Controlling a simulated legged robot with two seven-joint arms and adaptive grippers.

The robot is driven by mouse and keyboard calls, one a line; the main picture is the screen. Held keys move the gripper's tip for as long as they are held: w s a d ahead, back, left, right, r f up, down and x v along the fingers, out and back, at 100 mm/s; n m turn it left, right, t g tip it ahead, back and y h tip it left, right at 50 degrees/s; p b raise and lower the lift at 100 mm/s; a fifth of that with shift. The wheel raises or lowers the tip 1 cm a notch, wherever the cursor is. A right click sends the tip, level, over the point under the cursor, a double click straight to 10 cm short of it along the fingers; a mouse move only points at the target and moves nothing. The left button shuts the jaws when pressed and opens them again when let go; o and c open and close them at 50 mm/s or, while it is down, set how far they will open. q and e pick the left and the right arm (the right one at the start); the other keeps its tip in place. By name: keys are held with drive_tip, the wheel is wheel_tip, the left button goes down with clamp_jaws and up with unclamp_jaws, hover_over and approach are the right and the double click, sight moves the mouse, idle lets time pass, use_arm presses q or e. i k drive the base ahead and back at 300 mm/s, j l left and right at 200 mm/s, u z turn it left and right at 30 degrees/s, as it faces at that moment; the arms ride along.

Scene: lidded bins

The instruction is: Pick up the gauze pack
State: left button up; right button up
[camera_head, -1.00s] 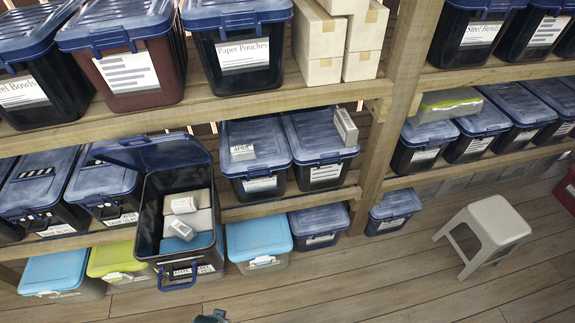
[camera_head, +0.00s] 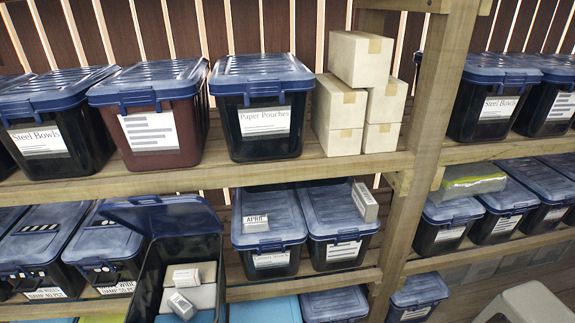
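An open dark bin (camera_head: 150,285) with its blue lid (camera_head: 165,215) raised stands on the middle shelf at left. Inside lie a pale box with a white label (camera_head: 187,277), a smaller grey pack (camera_head: 182,304) tilted beside it, and larger light packs (camera_head: 205,295) around them. A small white box (camera_head: 255,223) and a grey-white box (camera_head: 364,202) rest on closed blue lids to the right. I cannot read which of these is the gauze pack. Neither of my grippers is in view.
Closed lidded bins (camera_head: 262,110) line the upper shelf beside stacked cardboard boxes (camera_head: 358,100). A wooden post (camera_head: 420,140) divides the shelves. A green-topped pack (camera_head: 472,182) lies on a bin at right. A pale stool (camera_head: 525,303) stands at lower right.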

sight(261, 224)
drive_tip(key=i+l, duration=0.25)
drive_tip(key=i+l+u, duration=0.1)
drive_tip(key=i+l, duration=0.15)
drive_tip(key=l, duration=0.2)
drive_tip(key=i+l, duration=0.25)
drive_tip(key=l, duration=0.15)
drive_tip(key=u, duration=0.05)
